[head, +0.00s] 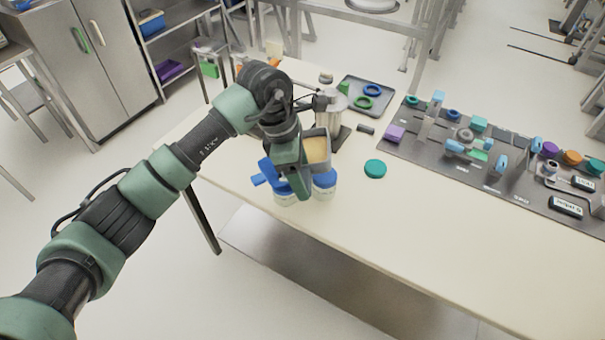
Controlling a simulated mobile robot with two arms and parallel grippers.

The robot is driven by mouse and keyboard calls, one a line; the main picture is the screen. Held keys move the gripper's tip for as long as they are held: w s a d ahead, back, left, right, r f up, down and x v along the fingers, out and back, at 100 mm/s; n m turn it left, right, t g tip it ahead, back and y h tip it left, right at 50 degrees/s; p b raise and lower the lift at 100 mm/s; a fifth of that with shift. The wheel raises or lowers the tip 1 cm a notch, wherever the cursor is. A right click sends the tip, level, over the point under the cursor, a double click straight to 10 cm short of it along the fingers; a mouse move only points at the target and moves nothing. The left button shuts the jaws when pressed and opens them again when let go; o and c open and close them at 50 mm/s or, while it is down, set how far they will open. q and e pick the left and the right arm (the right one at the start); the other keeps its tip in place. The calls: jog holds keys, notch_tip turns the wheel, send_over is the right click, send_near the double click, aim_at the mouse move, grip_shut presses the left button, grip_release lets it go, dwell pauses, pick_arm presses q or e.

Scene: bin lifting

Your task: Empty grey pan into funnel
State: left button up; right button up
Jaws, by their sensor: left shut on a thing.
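A small grey pan (327,135) with a tan fill inside shows near the far-left part of the table, beside my left gripper. My left gripper (299,178) points down over the table and is shut on the grey pan; the grip itself is largely hidden by the hand. The pan looks about level. A metal cylindrical vessel (328,106) on a dark base stands just behind the pan. I cannot make out for sure which thing is the funnel. My right gripper is not in view.
White jars with blue lids (325,180) stand below the hand at the near table edge. A teal lid (375,169) lies to the right. A dark tray (366,94) holds rings. A grey mat (455,166) with several parts lies right. The near-right table is clear.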

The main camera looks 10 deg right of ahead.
pick_arm(q)
jog(key=shift+s+a+r+h, duration=0.1)
jog(key=shift+r+h, duration=0.2)
jog(key=shift+h, duration=0.3)
jog(key=shift+a+r+h, duration=0.15)
jog(key=shift+r+h, duration=0.1)
jog(key=shift+h, duration=0.85)
jog(key=shift+a+r+g+h, duration=0.2)
jog(key=shift+g+h, duration=0.1)
jog(key=shift+h, duration=0.2)
jog(key=shift+a+h, duration=0.35)
jog(key=shift+h, duration=0.75)
jog(key=shift+w+a+h+b, duration=0.2)
jog(key=shift+h+b, duration=0.2)
jog(key=shift+b, duration=0.7)
jog(key=shift+a+h+b, duration=0.4)
jog(key=shift+h+b, duration=0.5)
jog(key=shift+b, duration=1.2)
jog(key=shift+a+f+g+h+b, duration=0.1)
jog(key=shift+a+g+h+b, duration=0.3)
jog(key=shift+b, duration=1)
jog(key=shift+a+h+b, duration=0.1)
jog(key=shift+h+b, duration=0.5)
jog(key=shift+b, duration=0.8)
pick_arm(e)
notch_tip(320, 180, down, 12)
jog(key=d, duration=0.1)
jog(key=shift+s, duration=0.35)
